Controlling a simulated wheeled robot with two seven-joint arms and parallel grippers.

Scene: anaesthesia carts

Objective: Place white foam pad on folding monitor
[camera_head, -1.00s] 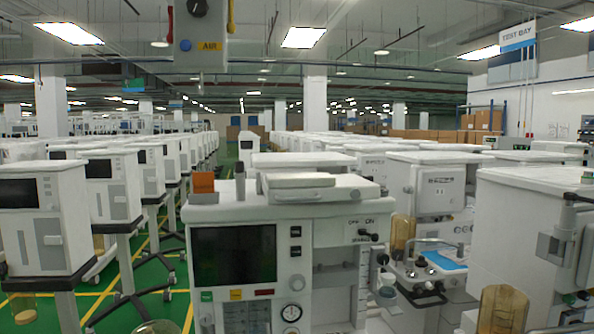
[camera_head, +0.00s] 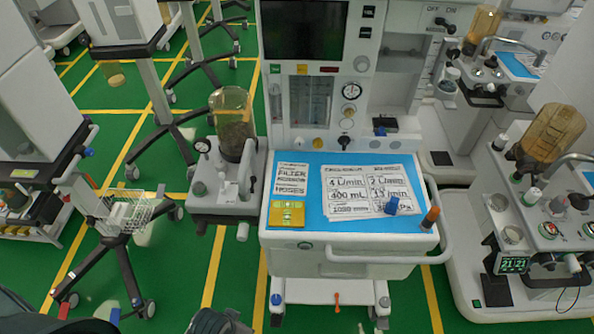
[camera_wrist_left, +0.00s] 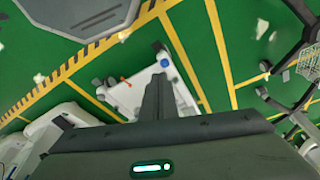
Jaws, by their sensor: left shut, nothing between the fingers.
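I cannot make out the white foam pad or the folding monitor in either current view. The head view looks down on the front of an anaesthesia cart; its top is out of the picture. My left gripper (camera_wrist_left: 157,90) is shut and empty in the left wrist view, above the green floor and the white wheeled base (camera_wrist_left: 150,93) of a cart. A dark rounded part at the bottom edge of the head view may be my arm. My right gripper is not in view.
The cart's blue worktop (camera_head: 312,218) carries printed sheets (camera_head: 370,187), a yellow block (camera_head: 287,213), a blue clip (camera_head: 391,205) and an orange-capped item (camera_head: 430,217). A white rail (camera_head: 380,254) juts from its front. A wire basket (camera_head: 125,210) stands left.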

